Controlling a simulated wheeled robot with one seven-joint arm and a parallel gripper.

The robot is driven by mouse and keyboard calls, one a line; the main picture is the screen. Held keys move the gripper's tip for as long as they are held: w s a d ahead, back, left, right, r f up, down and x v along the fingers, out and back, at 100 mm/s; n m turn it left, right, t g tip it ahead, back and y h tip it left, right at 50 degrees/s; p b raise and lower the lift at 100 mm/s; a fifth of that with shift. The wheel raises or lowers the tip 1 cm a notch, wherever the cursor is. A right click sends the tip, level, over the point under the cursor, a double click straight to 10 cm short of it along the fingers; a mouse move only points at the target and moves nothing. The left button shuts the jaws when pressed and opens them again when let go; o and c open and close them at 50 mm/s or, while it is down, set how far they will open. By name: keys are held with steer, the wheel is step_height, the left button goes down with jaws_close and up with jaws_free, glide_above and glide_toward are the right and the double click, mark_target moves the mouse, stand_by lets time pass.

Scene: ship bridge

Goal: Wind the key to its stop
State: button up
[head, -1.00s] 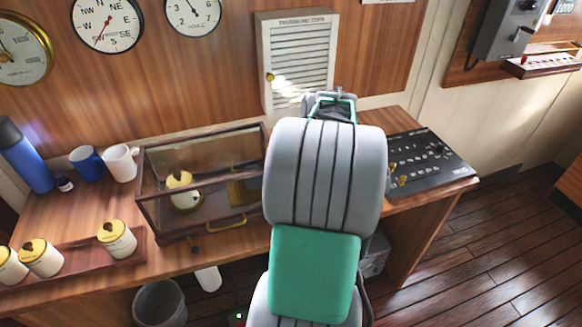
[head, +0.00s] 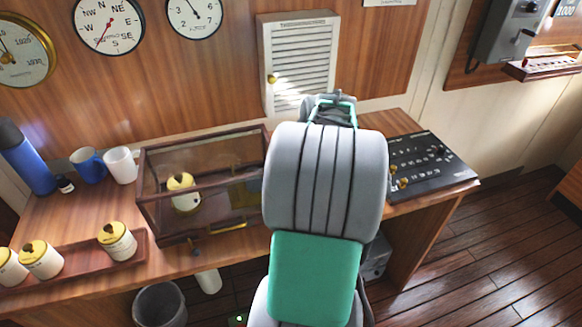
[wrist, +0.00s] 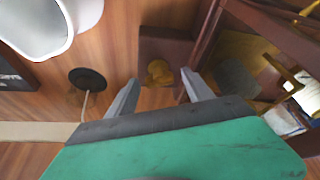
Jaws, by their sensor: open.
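A small brass piece (wrist: 158,72), which looks like the key, stands against a dark brown block (wrist: 165,45) in the wrist view. My gripper (wrist: 161,78) is open, with one finger on each side of the brass piece in the picture. The piece appears beyond the fingertips, and I cannot tell whether they touch it. In the head view my own arm hides the fingers and the space around them. A dark-framed glass case (head: 205,236) stands on the desk left of my arm, and its frame (wrist: 205,38) also shows in the wrist view.
A white-yellow canister (head: 183,195) shows inside the case. A tray (head: 75,268) of similar canisters, two mugs (head: 120,165) and a blue flask (head: 27,160) are on the desk at left. A black control panel (head: 430,165) lies right of my arm. A bin (head: 160,305) stands below.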

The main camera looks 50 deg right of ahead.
steer(key=shift+r, duration=0.1)
steer(key=v, duration=0.7)
steer(key=shift+r, duration=0.35)
steer(key=shift+s, duration=0.1)
steer(key=shift+c, duration=0.3)
